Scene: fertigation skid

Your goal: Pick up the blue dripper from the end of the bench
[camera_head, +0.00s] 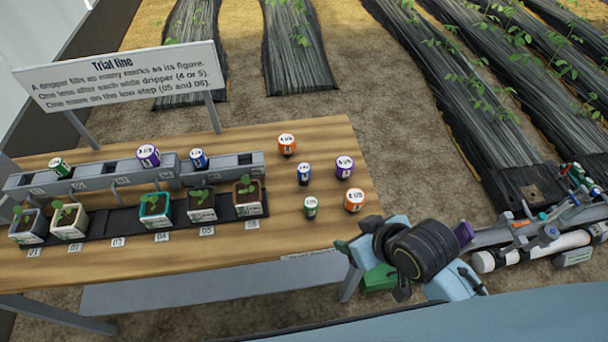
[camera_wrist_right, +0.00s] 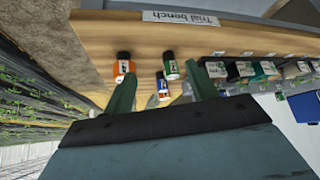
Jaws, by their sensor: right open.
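The blue dripper (camera_head: 304,174) is a small upright cylinder with a white label, standing loose on the right end of the wooden bench (camera_head: 265,225). Another blue dripper (camera_head: 198,159) sits in the grey rail. My right gripper (camera_head: 371,268) is open and empty, off the bench's front right corner. In the right wrist view, the blue dripper (camera_wrist_right: 162,88) appears between and beyond the open fingers (camera_wrist_right: 160,76), apart from them. My left gripper is not in view.
Near the blue dripper stand a green dripper (camera_head: 311,207), a purple dripper (camera_head: 344,167) and two orange drippers (camera_head: 286,145) (camera_head: 354,200). Potted seedlings (camera_head: 155,208) and the grey rail (camera_head: 100,177) fill the left. A sign (camera_head: 125,75) stands behind. Pipework (camera_head: 540,240) lies right.

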